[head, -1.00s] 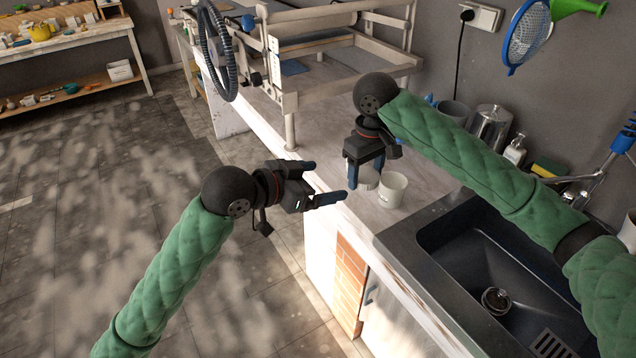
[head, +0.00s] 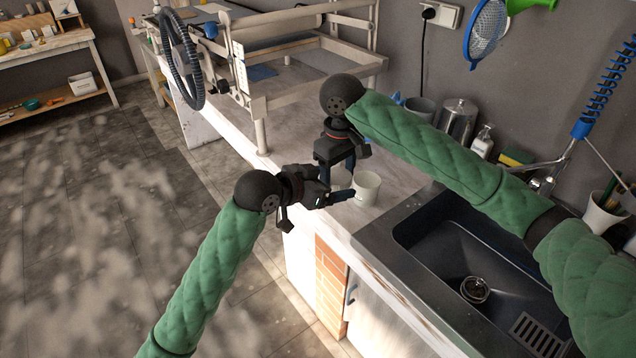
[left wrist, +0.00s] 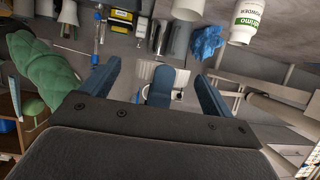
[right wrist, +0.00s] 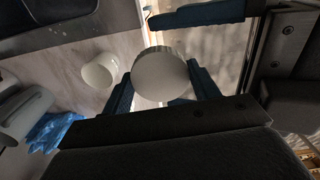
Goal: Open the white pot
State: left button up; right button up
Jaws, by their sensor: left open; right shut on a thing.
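The white pot (right wrist: 160,75) is a short round white vessel, seen end-on between the fingers of my right gripper (right wrist: 160,92) in the right wrist view. In the head view, my right gripper (head: 338,172) points down and is shut on the pot, which is mostly hidden there. My left gripper (head: 335,197) is open and reaches level toward the pot from the left.
A white cup (head: 366,188) stands just right of the pot on the worktop. A dark sink (head: 465,260) is at the right front. A pale framed press (head: 300,60) with a wheel stands behind. A metal canister (head: 458,118) and soap bottle (head: 483,140) stand near the wall.

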pick_arm(q)
jog(key=shift+w+d+f, duration=0.1)
jog(key=shift+w+d, duration=0.1)
jog(key=shift+d, duration=0.1)
jog(key=c, duration=1)
jog(key=shift+c, duration=0.3)
pick_arm(e)
jog(key=o, duration=1.2)
jog(key=shift+c, duration=0.2)
